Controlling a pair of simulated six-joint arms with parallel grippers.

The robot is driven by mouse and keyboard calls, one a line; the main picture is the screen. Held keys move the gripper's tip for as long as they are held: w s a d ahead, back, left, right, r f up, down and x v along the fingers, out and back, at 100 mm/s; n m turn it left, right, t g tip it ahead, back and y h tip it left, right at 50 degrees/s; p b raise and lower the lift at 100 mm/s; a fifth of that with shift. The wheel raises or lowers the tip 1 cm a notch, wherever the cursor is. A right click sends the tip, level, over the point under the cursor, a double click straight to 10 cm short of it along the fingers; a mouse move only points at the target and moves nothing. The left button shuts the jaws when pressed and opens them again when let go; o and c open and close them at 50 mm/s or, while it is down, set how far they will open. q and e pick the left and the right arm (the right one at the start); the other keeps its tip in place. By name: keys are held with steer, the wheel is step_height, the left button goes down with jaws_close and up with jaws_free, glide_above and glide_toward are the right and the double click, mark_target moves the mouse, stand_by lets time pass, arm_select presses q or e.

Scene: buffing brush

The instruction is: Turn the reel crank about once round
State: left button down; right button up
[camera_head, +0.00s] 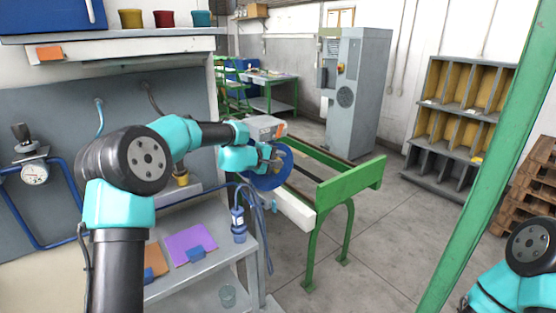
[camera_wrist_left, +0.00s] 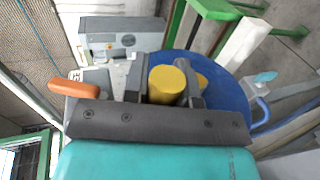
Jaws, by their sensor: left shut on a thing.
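The blue reel (camera_head: 286,168) stands upright at the near end of the green-framed bench. In the left wrist view the blue reel disc (camera_wrist_left: 228,92) fills the area behind the fingers. My left gripper (camera_head: 272,156) is at the reel's face. In the left wrist view the left gripper (camera_wrist_left: 164,82) is shut on a yellow crank knob (camera_wrist_left: 167,86), one finger on each side. The gripper hides most of the crank arm. Of my right arm only a link shows at the lower right of the head view; its gripper is outside the picture.
A grey box-shaped unit (camera_head: 264,127) sits just above the gripper, and an orange handle (camera_wrist_left: 73,89) is close to its left in the wrist view. A shelf with a purple sheet (camera_head: 190,243) and a blue bottle (camera_head: 238,224) is below.

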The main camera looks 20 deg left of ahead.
arm_select(q)
steer(key=shift+f, duration=0.1)
steer(key=c, duration=0.9)
jaws_free()
steer(key=v, duration=1.7)
steer(key=shift+s+a, duration=0.1)
steer(key=shift+s, duration=0.05)
steer(key=shift+c, duration=0.4)
